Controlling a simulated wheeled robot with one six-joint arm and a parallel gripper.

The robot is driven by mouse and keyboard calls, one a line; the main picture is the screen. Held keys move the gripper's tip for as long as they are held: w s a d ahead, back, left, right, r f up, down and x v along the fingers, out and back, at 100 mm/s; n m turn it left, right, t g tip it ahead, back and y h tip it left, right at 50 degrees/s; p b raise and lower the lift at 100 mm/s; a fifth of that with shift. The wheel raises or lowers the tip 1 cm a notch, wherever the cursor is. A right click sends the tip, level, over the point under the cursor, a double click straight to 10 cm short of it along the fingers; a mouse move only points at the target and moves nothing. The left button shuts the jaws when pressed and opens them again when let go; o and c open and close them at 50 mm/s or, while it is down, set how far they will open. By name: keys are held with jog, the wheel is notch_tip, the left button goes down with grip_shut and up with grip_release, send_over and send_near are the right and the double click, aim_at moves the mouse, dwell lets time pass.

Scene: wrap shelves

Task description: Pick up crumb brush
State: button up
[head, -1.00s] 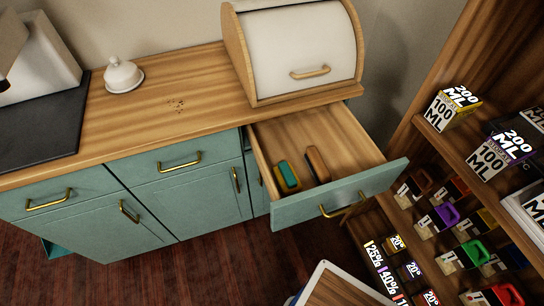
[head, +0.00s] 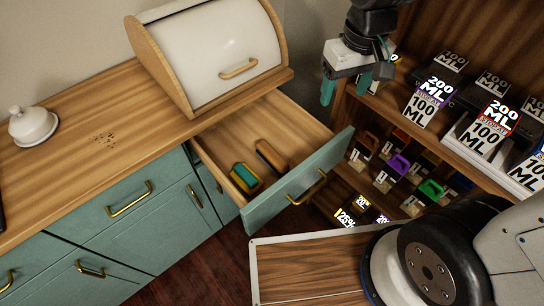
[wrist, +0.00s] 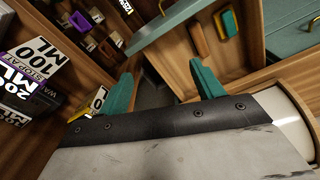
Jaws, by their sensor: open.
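The crumb brush, a long brown wooden piece (head: 272,157), lies in the open drawer (head: 330,152). It also shows in the wrist view (wrist: 199,38), near the top. A teal and yellow sponge (head: 246,178) lies beside it on the left in the head view. My gripper (head: 346,88) has teal fingers spread apart with nothing between them. It is above and to the right of the drawer, in front of the shelves, clear of the brush. The gripper's two fingers also show in the wrist view (wrist: 164,86).
A bread box (head: 210,50) stands on the wooden counter (head: 85,120) behind the drawer. Shelves with labelled boxes (head: 487,130) and colored items stand close on the right. The drawer has free floor around both objects.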

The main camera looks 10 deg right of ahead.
jog(key=w+a+f+n, duration=0.1)
jog(key=w+a+f, duration=0.35)
jog(key=f, duration=0.25)
jog(key=n, duration=0.3)
send_over(272, 153)
jog(key=shift+g, duration=0.4)
jog(key=f, duration=1.5)
jog(key=shift+w+d+f, duration=0.15)
jog(key=shift+w+f, duration=0.2)
jog(key=f, duration=0.7)
jog(key=shift+s+f, duration=0.25)
jog(key=shift+s, duration=0.05)
jog(key=c, duration=1.1)
